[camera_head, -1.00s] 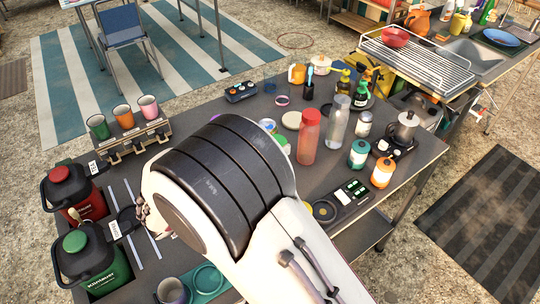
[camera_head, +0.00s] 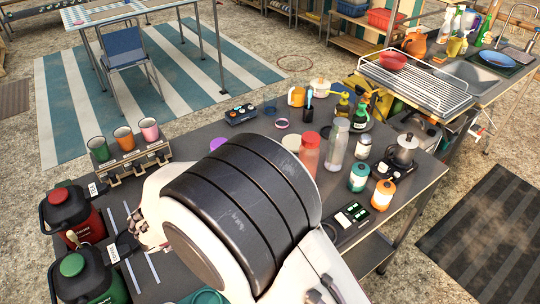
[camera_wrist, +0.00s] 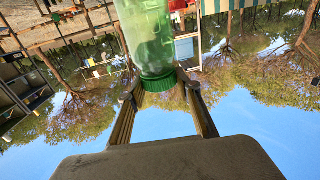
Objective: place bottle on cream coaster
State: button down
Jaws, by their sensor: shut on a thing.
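In the wrist view my gripper (camera_wrist: 160,92) is shut on a translucent green bottle (camera_wrist: 150,35) with a darker green ribbed end (camera_wrist: 158,86) between the fingertips. The background there is upside down, with sky below. The head view does not show this bottle; my large arm link hides the gripper's fingertips and most of the middle of the table. A cream round coaster (camera_head: 291,141) lies on the dark table (camera_head: 240,136), partly covered by the arm, just left of a red bottle.
The red bottle (camera_head: 308,153) and a clear bottle (camera_head: 337,145) stand close to the coaster. A cup rack (camera_head: 133,163) and two jugs (camera_head: 72,210) stand at left.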

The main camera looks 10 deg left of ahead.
jog(key=shift+r, duration=0.15)
notch_tip(320, 180, up, 7)
jog(key=w+a+n+t+y, duration=0.2)
jog(key=w+n+t+y, duration=0.35)
jog(key=w, duration=1.95)
jog(key=w+d+f+n+g+y, duration=0.1)
jog(key=w+d+f+n+y, duration=0.1)
jog(key=w+f+y, duration=0.3)
jog(key=shift+w+d+f+y, duration=0.2)
jog(key=shift+w+y, duration=0.25)
jog(key=shift+w, duration=1)
jog(key=shift+g, duration=0.25)
notch_tip(320, 180, down, 6)
jog(key=shift+f, duration=0.2)
